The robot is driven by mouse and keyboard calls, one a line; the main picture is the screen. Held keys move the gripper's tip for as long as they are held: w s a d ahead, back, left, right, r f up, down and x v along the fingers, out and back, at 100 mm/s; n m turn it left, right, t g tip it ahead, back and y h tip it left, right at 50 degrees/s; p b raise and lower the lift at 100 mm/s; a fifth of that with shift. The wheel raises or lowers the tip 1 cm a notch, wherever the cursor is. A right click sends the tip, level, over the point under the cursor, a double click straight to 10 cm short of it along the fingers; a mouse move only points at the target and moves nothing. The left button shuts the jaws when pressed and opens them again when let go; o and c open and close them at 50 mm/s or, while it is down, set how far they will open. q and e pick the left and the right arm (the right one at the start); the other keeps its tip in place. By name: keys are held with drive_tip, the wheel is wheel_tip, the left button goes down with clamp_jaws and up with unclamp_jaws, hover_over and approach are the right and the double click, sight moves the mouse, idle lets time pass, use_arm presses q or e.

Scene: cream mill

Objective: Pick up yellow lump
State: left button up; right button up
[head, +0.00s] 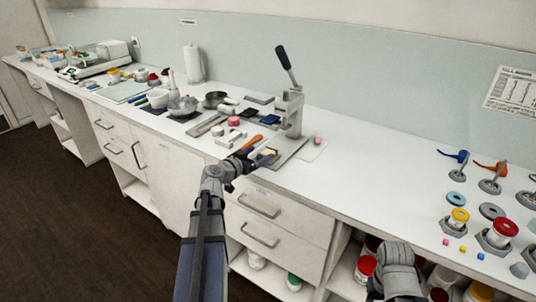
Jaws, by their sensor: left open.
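A small pale yellow lump (269,152) sits on the grey base of the lever press, near the front edge of the counter. My left gripper (261,158) reaches in from the lower left and is open, with its fingers right beside the lump and partly overlapping it in the head view. Whether the fingers touch the lump or straddle it is too small to tell. Part of my right arm shows at the bottom right, but its gripper fingers do not show.
The lever press (290,112) stands just behind the lump. An orange-handled tool (247,143) and a pink piece (233,121) lie to its left. A pink lump (317,140) lies to its right. The counter (370,165) is clear further right, before several jars and holders.

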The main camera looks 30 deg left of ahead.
sight(267, 150)
use_arm(q)
drive_tip(key=x, duration=0.4)
drive_tip(key=shift+w+d+f+b, duration=0.15)
drive_tip(key=shift+w+b, duration=0.05)
drive_tip(key=shift+b, duration=0.15)
drive_tip(key=shift+s, duration=0.1)
clamp_jaws()
idle(0.3)
wheel_tip(267, 150, up, 10)
drive_tip(key=p, duration=1)
